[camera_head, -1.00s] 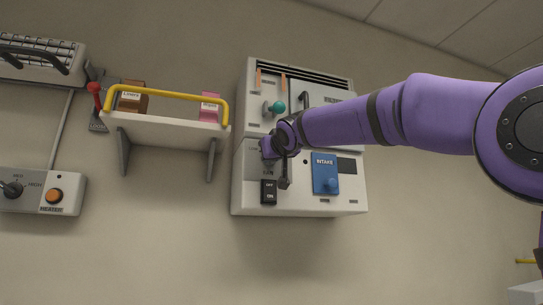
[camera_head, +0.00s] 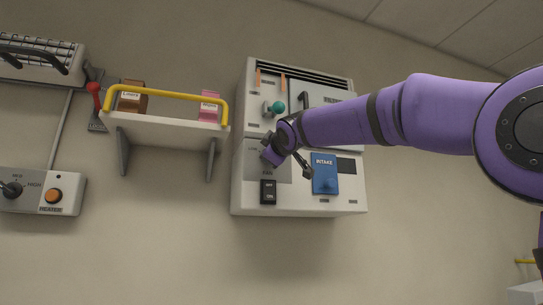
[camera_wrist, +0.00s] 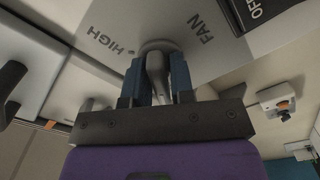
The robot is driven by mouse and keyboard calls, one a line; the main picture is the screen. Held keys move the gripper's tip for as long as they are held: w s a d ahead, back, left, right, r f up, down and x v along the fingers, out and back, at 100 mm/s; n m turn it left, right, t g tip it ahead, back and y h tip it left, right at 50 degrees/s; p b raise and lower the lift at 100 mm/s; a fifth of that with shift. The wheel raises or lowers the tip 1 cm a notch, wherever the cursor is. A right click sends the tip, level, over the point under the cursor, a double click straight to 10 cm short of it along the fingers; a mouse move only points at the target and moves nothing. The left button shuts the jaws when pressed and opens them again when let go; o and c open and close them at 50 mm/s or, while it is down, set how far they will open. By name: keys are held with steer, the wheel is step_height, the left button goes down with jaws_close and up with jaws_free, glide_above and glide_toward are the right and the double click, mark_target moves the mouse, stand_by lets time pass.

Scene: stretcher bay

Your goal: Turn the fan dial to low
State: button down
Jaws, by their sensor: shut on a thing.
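The fan dial (camera_wrist: 156,66) is a grey knob with a raised grip on a grey plate marked HIGH and FAN in the wrist view. My gripper (camera_wrist: 157,82) is shut on the dial's grip, with one blue-lined finger on each side. In the camera_head view my gripper (camera_head: 284,158) is at the left half of the white wall unit (camera_head: 345,206), above the FAN label, and hides the dial. Its wrist is rolled at a slant. Which mark the dial points to cannot be told.
Close by on the unit are a black OFF/ON switch (camera_head: 268,192) below, a blue INTAKE cover (camera_head: 324,174) to the right and a teal-knobbed lever (camera_head: 278,107) above. A shelf with a yellow rail (camera_head: 165,93) and a heater panel (camera_head: 72,207) are further left.

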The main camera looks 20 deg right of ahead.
steer(key=shift+n, duration=0.4)
steer(key=c, duration=1.1)
jaws_free()
steer(key=shift+c, duration=0.2)
steer(key=s, duration=1)
steer(key=shift+s, duration=0.4)
steer(key=s+d+f+m+g, duration=0.2)
steer(key=s+f+m+g, duration=0.2)
steer(key=s+f, duration=0.5)
steer(key=s+d+f+m+g, duration=0.2)
steer(key=s+f, duration=0.7)
steer(key=f, duration=1.2)
steer(key=s+d+f+m+g, duration=0.2)
steer(key=s+f+m+g, duration=0.4)
steer(key=f, duration=0.9)
steer(key=s, duration=0.3)
steer(key=shift+d+f+g, duration=0.4)
